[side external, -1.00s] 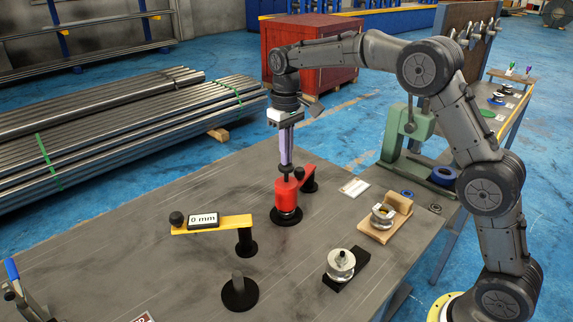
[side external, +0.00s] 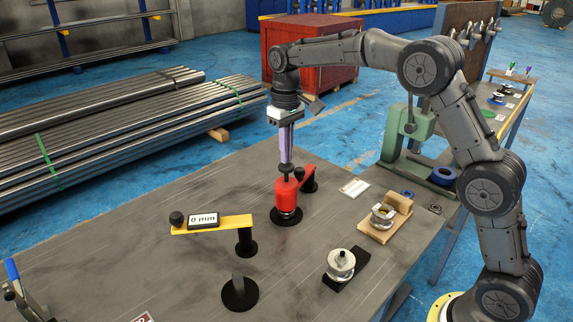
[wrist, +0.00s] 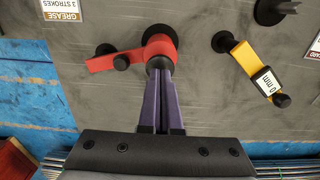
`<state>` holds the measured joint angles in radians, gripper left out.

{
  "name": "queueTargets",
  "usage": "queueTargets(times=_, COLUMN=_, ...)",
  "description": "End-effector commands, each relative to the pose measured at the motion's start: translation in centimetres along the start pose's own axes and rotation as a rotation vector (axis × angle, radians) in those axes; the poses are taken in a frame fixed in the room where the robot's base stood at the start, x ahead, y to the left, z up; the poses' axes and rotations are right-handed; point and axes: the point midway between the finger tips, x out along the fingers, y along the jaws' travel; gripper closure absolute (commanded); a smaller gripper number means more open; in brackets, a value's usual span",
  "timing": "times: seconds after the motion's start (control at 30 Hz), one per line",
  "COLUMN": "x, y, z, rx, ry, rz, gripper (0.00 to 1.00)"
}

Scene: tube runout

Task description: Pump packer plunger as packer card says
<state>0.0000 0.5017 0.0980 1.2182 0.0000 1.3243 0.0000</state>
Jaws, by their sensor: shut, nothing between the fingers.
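The red packer (side external: 288,194) stands upright on a black round base on the bench, with a red arm (side external: 308,176) ending in a black knob. Its dark plunger knob (side external: 286,169) is on top. My gripper (side external: 286,160) points down with its purple fingers shut, the tips at the plunger knob. In the wrist view the shut fingers (wrist: 160,75) reach the dark plunger top (wrist: 159,62) on the red packer (wrist: 161,46). A white card (wrist: 61,8) in the wrist view reads "GREASE 3 STROKES".
A yellow arm (side external: 220,224) with a "0 mm" display (side external: 203,219) stands left of the packer. A black post (side external: 239,290) stands in front. A metal wheel on a black block (side external: 341,265) and a wooden block with rollers (side external: 385,217) are to the right.

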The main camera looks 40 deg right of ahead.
Motion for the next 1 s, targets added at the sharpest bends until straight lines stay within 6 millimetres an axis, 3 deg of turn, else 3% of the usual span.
queueTargets(times=0.8, x=3.1, y=0.0, z=0.1, rx=0.000, ry=-0.003, rz=0.000, gripper=1.00)
queueTargets(times=1.0, x=3.0, y=0.0, z=0.0, rx=0.000, ry=-0.003, rz=0.000, gripper=1.00)
